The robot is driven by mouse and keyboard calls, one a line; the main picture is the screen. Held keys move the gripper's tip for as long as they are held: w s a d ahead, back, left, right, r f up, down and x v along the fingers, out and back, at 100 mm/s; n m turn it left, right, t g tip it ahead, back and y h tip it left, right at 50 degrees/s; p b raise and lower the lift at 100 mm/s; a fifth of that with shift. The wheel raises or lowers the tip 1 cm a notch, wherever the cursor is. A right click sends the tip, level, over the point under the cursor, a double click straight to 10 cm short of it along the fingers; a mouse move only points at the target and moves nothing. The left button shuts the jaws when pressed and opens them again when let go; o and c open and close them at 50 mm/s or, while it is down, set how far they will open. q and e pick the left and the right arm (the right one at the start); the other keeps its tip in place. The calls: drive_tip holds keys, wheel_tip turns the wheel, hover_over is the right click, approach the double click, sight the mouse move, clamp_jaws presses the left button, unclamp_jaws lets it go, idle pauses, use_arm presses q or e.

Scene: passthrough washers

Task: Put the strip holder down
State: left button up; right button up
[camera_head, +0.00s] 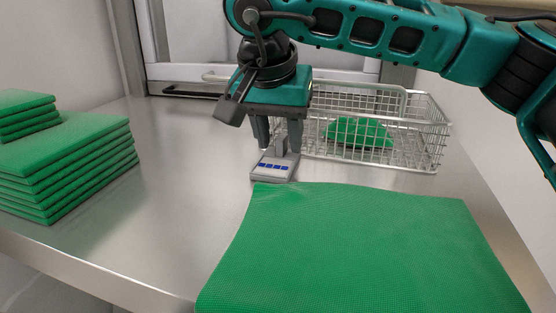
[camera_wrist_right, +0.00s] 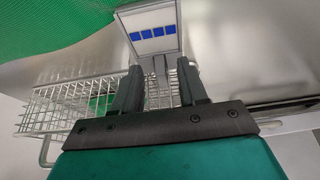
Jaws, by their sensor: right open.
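The strip holder (camera_head: 274,167) is a small grey stand with a light sloped face and a row of blue strips. In the head view it stands on the steel table at the far edge of the green mat. My right gripper (camera_head: 281,140) is above and around its upright post, fingers pointing down. In the right wrist view the strip holder (camera_wrist_right: 153,32) lies beyond the fingertips, and the open fingers of the right gripper (camera_wrist_right: 158,82) stand apart on either side of the post, with gaps visible. My left gripper is in neither view.
A wire basket (camera_head: 425,128) with a green folded item (camera_head: 360,132) stands behind right. The large green mat (camera_head: 360,250) covers the front right. Stacked green mats (camera_head: 75,160) lie at the left. The steel table (camera_head: 170,220) is bare between.

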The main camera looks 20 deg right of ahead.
drive_tip(key=shift+f, duration=0.15)
clamp_jaws()
idle(0.4)
